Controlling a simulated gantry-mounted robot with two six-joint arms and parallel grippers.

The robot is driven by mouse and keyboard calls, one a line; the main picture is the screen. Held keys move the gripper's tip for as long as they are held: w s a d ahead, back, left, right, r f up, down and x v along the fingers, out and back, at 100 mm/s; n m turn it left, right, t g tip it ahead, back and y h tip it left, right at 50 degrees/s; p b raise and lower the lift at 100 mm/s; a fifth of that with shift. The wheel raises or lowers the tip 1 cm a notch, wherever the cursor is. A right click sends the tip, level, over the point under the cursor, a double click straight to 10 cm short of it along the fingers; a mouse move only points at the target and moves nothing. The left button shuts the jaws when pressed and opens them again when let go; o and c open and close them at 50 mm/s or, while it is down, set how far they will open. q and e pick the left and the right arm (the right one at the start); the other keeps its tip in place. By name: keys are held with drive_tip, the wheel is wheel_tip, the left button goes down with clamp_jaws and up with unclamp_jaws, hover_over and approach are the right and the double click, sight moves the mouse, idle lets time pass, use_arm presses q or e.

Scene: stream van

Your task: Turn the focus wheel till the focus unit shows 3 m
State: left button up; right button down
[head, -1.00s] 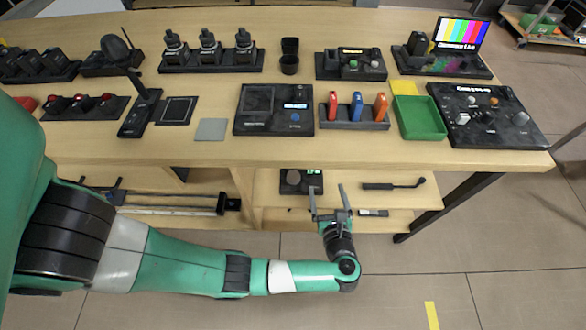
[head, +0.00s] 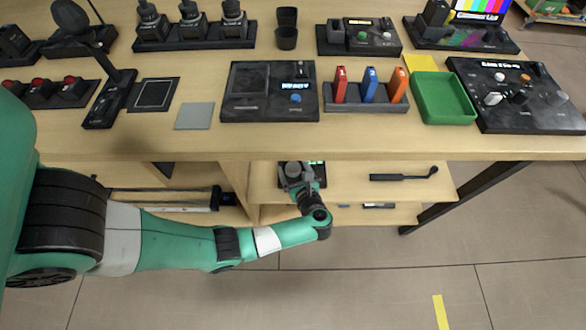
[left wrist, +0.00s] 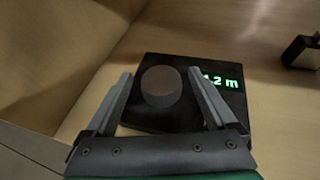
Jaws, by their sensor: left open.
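The focus unit (left wrist: 190,123) is a black box on the shelf under the tabletop. Its round dark focus wheel (left wrist: 161,86) stands between the two fingers of my open left gripper (left wrist: 160,77) in the left wrist view, with a visible gap on each side. The green display (left wrist: 225,82) reads a figure ending in "2 m"; its left part is hidden behind the right finger. In the head view my left gripper (head: 295,172) covers most of the focus unit (head: 318,182). My right gripper is out of view.
The tabletop edge (head: 400,147) overhangs the shelf (head: 355,200). A black handled tool (head: 405,176) lies to the right on the shelf. In the left wrist view a small dark block (left wrist: 300,52) is at the right. A wooden panel borders the unit's left side.

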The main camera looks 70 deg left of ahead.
use_arm(q)
drive_tip(key=shift+w+a+f, duration=0.1)
drive_tip(key=shift+a+f, duration=0.1)
drive_tip(key=shift+a, duration=0.5)
drive_tip(key=shift+d, duration=0.1)
drive_tip(key=c, duration=1.3)
drive_tip(key=shift+r+p, duration=0.15)
drive_tip(key=shift+p, duration=0.25)
drive_tip(key=shift+c, duration=0.3)
drive_tip(key=m+t+p, duration=0.1)
drive_tip(key=t, duration=0.1)
drive_tip(key=m+t+p, duration=0.1)
drive_tip(key=m+p, duration=0.1)
drive_tip(key=shift+s+r+m+t+h, duration=0.1)
drive_tip(key=shift+s+m+t+h, duration=0.1)
drive_tip(key=shift+m+t+h, duration=0.15)
drive_tip(key=shift+w+f+m+t+h+p, duration=0.15)
drive_tip(key=shift+f+m+t+h+p, duration=0.1)
drive_tip(key=shift+m+t+h+p, duration=0.45)
drive_tip(key=shift+y, duration=0.25)
drive_tip(key=o, duration=1.4)
drive_tip(key=shift+c, duration=0.2)
